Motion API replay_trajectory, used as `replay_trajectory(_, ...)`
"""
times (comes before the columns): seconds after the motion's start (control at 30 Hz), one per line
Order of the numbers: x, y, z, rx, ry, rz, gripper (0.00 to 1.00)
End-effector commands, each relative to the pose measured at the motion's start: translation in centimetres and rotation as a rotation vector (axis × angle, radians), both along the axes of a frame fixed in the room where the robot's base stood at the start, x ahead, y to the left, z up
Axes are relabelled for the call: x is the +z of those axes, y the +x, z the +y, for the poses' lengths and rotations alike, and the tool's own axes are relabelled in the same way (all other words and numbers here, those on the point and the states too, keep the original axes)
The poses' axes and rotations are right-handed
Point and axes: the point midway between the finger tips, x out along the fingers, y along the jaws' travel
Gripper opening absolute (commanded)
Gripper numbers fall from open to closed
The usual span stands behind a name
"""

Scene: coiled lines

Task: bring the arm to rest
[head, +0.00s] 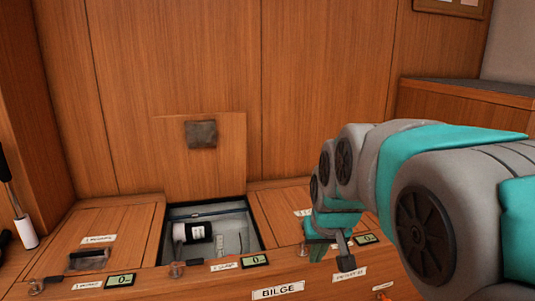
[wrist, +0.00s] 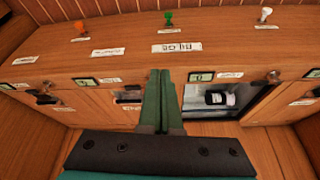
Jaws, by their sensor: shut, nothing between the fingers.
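My arm (head: 400,175) is grey and teal and reaches in from the right in the head view. My gripper (head: 343,259) hangs above the right part of the wooden bench, fingers pointing down. In the wrist view my gripper (wrist: 160,74) has its two green fingers together, with nothing between them. It is apart from the open compartment, which lies to its left in the head view.
A hatch lid (head: 220,155) stands upright behind an open compartment (head: 251,238). A dark, white-banded cylinder (head: 196,232) lies inside. Closed hatches (head: 115,220) flank it. Small displays, labels and latches line the front edge, with a BILGE label (head: 278,291) below.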

Motion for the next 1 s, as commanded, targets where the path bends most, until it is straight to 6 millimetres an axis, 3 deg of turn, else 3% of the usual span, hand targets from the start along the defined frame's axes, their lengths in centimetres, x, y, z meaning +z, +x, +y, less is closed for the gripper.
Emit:
replay_trajectory(0.03, -1.4, -3.0, -0.9, -0.015, -0.002, 0.058, 0.00)
replay_trajectory(0.1, -3.4, -7.3, -2.0, -0.030, -0.006, 0.144, 0.00)
replay_trajectory(0.2, -5.7, -12.5, -3.0, -0.045, -0.012, 0.251, 0.00)
replay_trajectory(0.4, -8.8, -20.4, -4.2, -0.058, -0.022, 0.408, 0.00)
replay_trajectory(0.6, -10.9, -26.8, -4.8, -0.065, -0.031, 0.533, 0.00)
replay_trajectory(0.67, -11.3, -28.5, -4.9, -0.067, -0.035, 0.564, 0.00)
replay_trajectory(0.7, -9.6, -28.0, -4.9, -0.066, -0.035, 0.557, 0.00)
replay_trajectory(1.0, -4.0, -27.8, -4.9, -0.066, -0.035, 0.555, 0.00)
